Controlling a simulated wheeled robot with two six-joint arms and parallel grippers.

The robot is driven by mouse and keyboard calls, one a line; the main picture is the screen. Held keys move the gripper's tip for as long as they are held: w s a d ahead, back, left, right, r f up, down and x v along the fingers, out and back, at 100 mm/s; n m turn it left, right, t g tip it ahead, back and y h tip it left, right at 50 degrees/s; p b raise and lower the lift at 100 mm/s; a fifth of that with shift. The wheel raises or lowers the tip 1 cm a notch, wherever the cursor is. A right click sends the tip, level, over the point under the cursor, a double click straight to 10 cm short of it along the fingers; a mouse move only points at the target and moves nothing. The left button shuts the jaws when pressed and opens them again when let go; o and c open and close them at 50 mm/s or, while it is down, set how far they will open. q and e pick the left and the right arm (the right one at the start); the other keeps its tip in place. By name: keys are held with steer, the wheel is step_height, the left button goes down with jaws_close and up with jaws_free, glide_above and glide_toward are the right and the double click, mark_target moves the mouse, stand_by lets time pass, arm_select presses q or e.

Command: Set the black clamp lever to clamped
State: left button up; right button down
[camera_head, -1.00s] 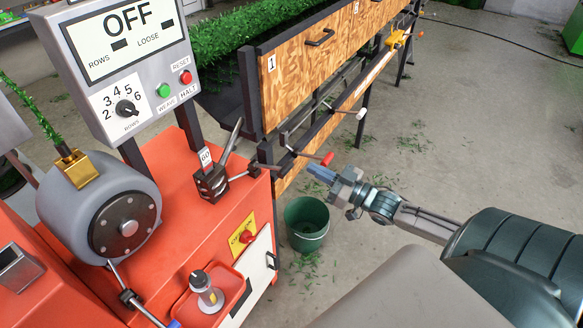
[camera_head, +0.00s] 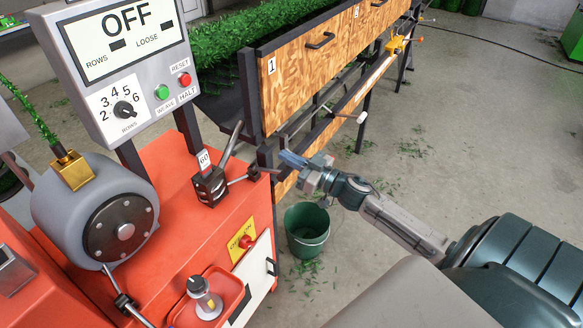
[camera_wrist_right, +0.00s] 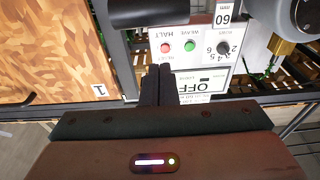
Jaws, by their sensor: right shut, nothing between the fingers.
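The black clamp lever (camera_head: 231,142) slants up to the right from a dark clamp block (camera_head: 209,187) with a "60" tag, on the red machine's top. A dark bar in the right wrist view (camera_wrist_right: 147,13), close to the camera, may be this lever; I cannot be sure. My right gripper (camera_head: 284,157) is shut and empty, to the right of the lever and apart from it in the head view. Its closed fingers also show in the right wrist view (camera_wrist_right: 156,85). My left gripper is out of view.
A control panel (camera_head: 130,60) reading OFF stands at the upper left beside a grey motor drum (camera_head: 60,205). A wood-fronted trough (camera_head: 300,85) runs behind my right gripper. A green bucket (camera_head: 307,230) stands on the floor below. The floor to the right is mostly clear.

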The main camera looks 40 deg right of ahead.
mark_target(291, 170)
steer(key=shift+s+d+f, duration=0.1)
steer(key=shift+s+f, duration=0.1)
steer(key=shift+f, duration=0.8)
steer(key=shift+s+f, duration=0.15)
steer(key=shift+f, duration=0.8)
